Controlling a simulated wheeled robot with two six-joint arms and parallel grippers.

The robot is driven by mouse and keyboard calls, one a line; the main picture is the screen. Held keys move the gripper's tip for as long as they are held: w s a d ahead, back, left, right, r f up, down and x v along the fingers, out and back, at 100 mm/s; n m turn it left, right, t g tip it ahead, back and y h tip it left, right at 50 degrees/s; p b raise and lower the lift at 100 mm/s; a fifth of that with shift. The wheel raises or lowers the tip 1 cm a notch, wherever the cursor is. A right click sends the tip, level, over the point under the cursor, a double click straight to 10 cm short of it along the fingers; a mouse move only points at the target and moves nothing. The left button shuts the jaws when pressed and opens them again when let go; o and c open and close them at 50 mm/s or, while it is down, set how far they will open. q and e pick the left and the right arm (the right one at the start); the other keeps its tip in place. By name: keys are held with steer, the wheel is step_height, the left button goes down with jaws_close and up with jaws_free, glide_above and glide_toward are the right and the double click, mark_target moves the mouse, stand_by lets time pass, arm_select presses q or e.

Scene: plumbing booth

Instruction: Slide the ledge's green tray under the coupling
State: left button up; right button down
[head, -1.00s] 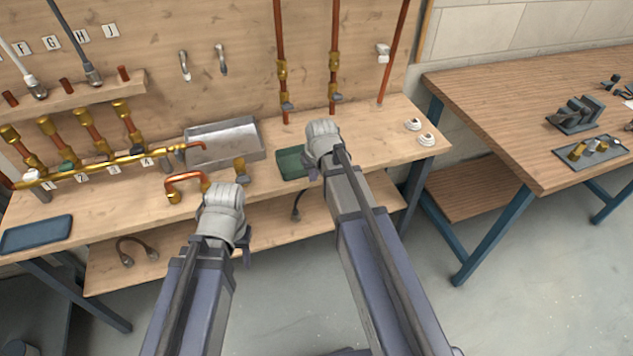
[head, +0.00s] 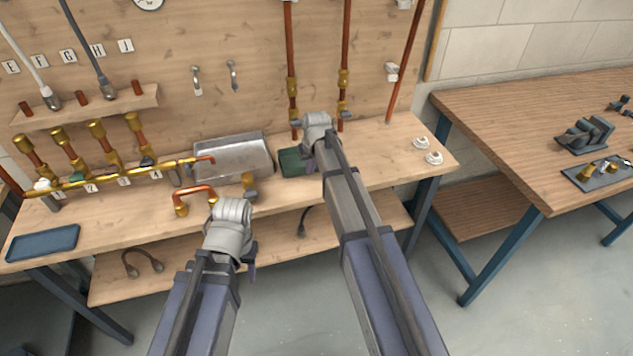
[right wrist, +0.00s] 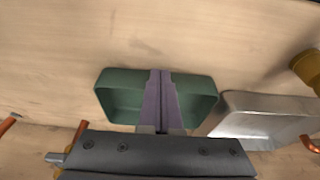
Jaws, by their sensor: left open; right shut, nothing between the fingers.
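The green tray (head: 292,161) is on the wooden ledge in the head view, partly hidden by my right wrist. In the right wrist view the green tray (right wrist: 122,98) is open-topped, with my right gripper (right wrist: 161,74) across its middle. The right fingers are shut together with nothing between them; I cannot tell whether they touch the tray. My left gripper (head: 250,264) is in front of the ledge, open, its fingers mostly hidden by its wrist. Brass couplings (head: 292,86) sit on the upright copper pipes behind the tray; I cannot tell which is meant.
A grey metal tray (head: 232,160) stands left of the green one, also in the right wrist view (right wrist: 262,117). A bent copper pipe (head: 195,192) and a brass fitting (head: 249,188) are near it. A blue tray (head: 42,243) lies at left. White round fittings (head: 428,150) lie at right.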

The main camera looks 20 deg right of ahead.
steer(key=w, duration=0.8)
steer(key=shift+w+a, duration=0.15)
steer(key=shift+r, duration=0.1)
steer(key=s, duration=0.5)
steer(key=p+v, duration=0.9)
steer(key=shift+r+p, duration=0.35)
steer(key=shift+r, duration=0.05)
